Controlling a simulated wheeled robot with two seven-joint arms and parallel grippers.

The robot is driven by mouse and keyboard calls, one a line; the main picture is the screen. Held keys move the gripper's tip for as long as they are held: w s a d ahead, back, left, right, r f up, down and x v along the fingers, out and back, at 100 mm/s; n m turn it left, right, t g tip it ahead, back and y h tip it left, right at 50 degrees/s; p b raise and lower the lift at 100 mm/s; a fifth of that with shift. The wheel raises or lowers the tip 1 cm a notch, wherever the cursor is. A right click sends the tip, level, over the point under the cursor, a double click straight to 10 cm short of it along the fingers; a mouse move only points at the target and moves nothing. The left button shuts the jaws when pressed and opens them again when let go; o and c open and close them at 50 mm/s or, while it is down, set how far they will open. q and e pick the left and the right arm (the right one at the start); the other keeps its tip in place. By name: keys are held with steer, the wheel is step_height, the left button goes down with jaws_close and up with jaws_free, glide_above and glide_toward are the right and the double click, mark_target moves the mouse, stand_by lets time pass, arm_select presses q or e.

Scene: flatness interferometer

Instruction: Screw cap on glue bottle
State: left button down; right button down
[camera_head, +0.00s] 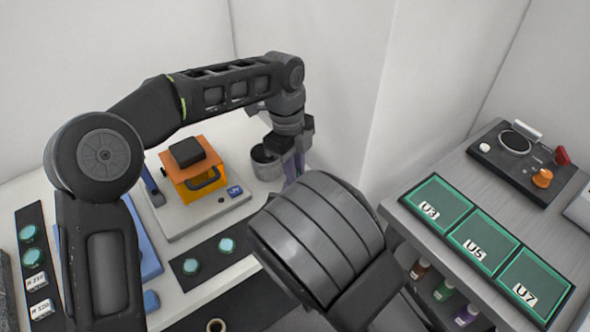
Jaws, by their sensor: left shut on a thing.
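My left gripper (290,158) is at the back of the white table, beside a dark grey cup. It points down and is shut on a purple-grey object (302,162), seen only in part below and beside the fingers. I cannot tell whether this is the glue bottle or its cap. Small bottles with brown (420,268), green (443,290) and purple (466,314) bodies stand on a shelf under the right-hand bench. I cannot tell whether one of them is the glue bottle. My right arm fills the lower middle, and its gripper is out of view.
The dark grey cup (266,162) stands close to the left gripper. An orange device (198,188) with a black top sits on a grey base. Green trays (437,205) and a black control box (525,165) are on the right bench. A tan ring (215,325) lies at the front.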

arm_select(q)
steer(key=m, duration=0.5)
steer(key=shift+m+y, duration=0.3)
steer(key=m, duration=0.2)
steer(key=shift+d+m+g, duration=0.1)
steer(key=shift+m+g, duration=0.2)
steer(key=m+y, duration=0.1)
steer(key=m, duration=0.4)
steer(key=shift+m, duration=0.3)
steer(key=c, duration=1.3)
jaws_free()
steer(key=shift+c, duration=0.2)
